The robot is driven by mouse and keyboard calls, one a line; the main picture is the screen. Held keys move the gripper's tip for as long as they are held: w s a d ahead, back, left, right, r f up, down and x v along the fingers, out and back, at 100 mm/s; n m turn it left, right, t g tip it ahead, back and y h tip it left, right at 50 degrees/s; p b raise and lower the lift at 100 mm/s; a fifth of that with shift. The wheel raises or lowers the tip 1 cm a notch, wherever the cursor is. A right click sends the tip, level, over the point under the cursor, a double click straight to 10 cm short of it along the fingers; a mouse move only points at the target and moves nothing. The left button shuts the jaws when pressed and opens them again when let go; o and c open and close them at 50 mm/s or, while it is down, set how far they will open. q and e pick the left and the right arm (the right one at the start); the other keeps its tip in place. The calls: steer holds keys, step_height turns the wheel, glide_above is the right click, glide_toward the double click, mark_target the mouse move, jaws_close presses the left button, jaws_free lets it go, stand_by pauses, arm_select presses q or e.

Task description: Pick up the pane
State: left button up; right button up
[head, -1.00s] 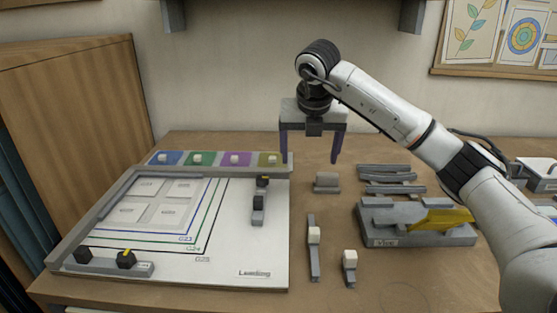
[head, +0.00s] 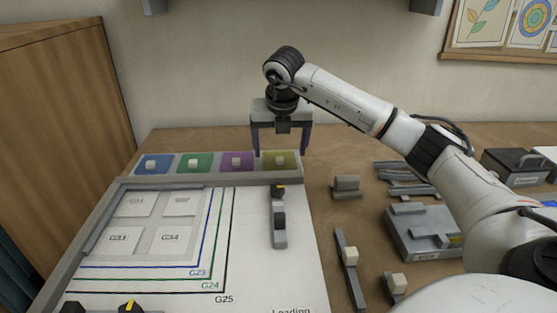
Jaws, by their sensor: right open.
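Four coloured tiles with pale knobs lie in a row on the rack at the back of the board: a blue pane (head: 152,165), a green pane (head: 195,163), a purple pane (head: 237,162) and an olive-yellow pane (head: 288,159). My right gripper (head: 280,152) points down with its fingers apart, over or just behind the olive pane. Its jaws look empty; I cannot tell whether the fingers touch the pane. My left gripper is out of view.
The white board (head: 290,270) carries square outlines, pale squares and a grey clamp piece (head: 279,222). Right of it stand a grey block (head: 346,187), a knobbed bar (head: 350,258) and several grey strips (head: 400,175). A wooden cabinet (head: 70,110) stands left.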

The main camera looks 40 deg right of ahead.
mark_target(280, 159)
steer(key=x, duration=0.4)
steer(key=shift+d+f, duration=0.1)
steer(key=shift+f, duration=0.15)
steer(key=shift+c, duration=0.2)
steer(key=c, duration=0.8)
steer(key=shift+r, duration=0.1)
